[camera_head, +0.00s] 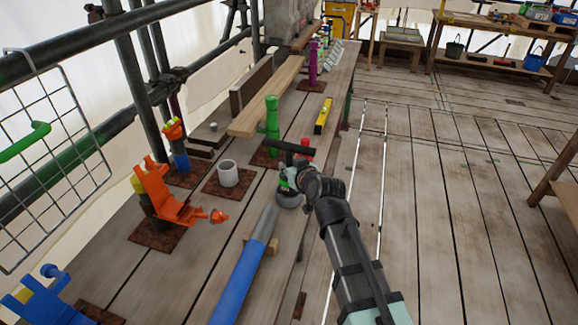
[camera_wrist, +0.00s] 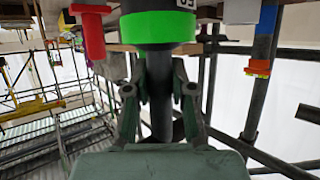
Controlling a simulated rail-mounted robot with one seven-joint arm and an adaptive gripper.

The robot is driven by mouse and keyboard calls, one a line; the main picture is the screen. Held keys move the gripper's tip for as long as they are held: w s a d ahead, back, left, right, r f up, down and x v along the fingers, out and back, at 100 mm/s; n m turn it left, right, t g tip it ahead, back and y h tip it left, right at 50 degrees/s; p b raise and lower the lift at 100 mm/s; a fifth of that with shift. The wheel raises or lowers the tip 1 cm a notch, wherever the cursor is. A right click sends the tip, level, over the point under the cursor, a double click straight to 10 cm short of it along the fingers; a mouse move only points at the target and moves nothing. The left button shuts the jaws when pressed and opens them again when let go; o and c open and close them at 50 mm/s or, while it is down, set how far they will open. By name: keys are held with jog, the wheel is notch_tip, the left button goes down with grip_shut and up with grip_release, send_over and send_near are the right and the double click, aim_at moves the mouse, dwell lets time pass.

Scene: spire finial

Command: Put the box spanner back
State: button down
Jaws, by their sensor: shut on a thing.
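The box spanner (camera_head: 287,147) shows as a black T-bar above my gripper in the head view, with a dark grey socket end (camera_head: 289,199) below. My gripper (camera_head: 291,181) is shut on it at the bench's right edge. In the wrist view, the dark shaft (camera_wrist: 160,108) stands between the fingers of my gripper (camera_wrist: 160,78). A bright green band (camera_wrist: 157,27) and a partly cut-off number label sit on the wide end. I cannot tell whether the socket touches the bench.
The bench (camera_head: 185,270) holds a green post (camera_head: 272,122), a white-grey cup (camera_head: 228,174), an orange holder (camera_head: 165,195), a red object (camera_head: 306,146), a yellow level (camera_head: 323,116) and a blue-grey tube (camera_head: 240,275). Scaffold poles run along the left.

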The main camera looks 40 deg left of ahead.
jog(key=shift+f+b, duration=1.3)
jog(key=shift+f, duration=0.45)
jog(key=shift+c, duration=1.5)
grip_release()
jog(key=shift+f+b, duration=0.65)
jog(key=shift+s+d, duration=0.1)
jog(key=p+v, duration=0.1)
jog(key=v, duration=0.7)
jog(key=shift+d+r, duration=0.25)
jog(key=shift+d, duration=0.05)
